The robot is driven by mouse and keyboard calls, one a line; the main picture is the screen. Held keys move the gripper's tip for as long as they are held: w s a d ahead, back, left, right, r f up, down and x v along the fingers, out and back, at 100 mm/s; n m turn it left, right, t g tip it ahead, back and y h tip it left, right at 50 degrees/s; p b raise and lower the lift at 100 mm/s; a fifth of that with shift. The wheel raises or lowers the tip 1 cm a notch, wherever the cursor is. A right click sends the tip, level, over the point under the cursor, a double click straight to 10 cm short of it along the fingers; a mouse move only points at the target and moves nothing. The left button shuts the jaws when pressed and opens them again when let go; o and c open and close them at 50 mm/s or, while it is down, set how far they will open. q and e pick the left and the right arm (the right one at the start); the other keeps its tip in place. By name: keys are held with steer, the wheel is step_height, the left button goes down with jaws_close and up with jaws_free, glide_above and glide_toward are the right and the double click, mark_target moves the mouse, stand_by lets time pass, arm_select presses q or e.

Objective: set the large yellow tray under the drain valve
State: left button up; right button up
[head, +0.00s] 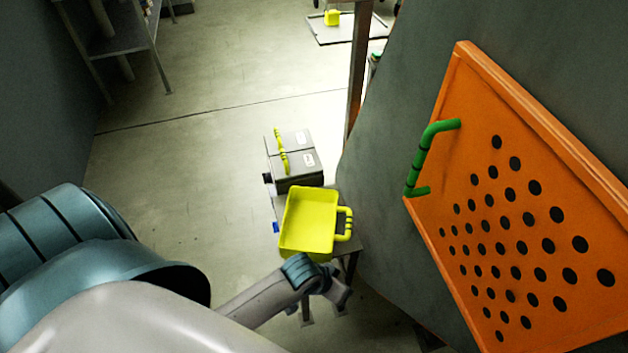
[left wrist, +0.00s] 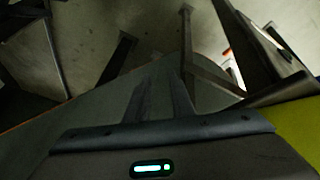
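The large yellow tray (head: 308,218) rests on a small grey stand (head: 347,247), its looped handle on the right side. In the left wrist view a yellow surface, apparently the tray (left wrist: 297,125), fills the right edge. My left gripper (head: 340,291) is just below and to the right of the tray in the head view, apart from its handle. In the left wrist view its two dark fingers (left wrist: 160,85) stand apart with nothing seen between them. My right gripper is out of view. I cannot make out a drain valve.
A grey case (head: 297,172) with a yellow handle stands directly behind the tray. An orange perforated panel (head: 510,220) with a green handle (head: 425,155) fills the right. A small yellow object (head: 332,17) lies far back. A shelf (head: 120,42) is back left; the floor between is clear.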

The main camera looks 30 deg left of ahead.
arm_select(q)
steer(key=s+a+f, duration=0.1)
steer(key=s+f, duration=0.3)
steer(key=f, duration=0.3)
steer(key=s+f+m+t, duration=0.1)
steer(key=s+f, duration=0.2)
steer(key=f, duration=0.5)
steer(key=s+a+f+y, duration=0.1)
steer(key=s+f, duration=0.3)
steer(key=f, duration=0.4)
steer(key=shift+s+a+f, duration=0.2)
steer(key=shift+s+a, duration=0.1)
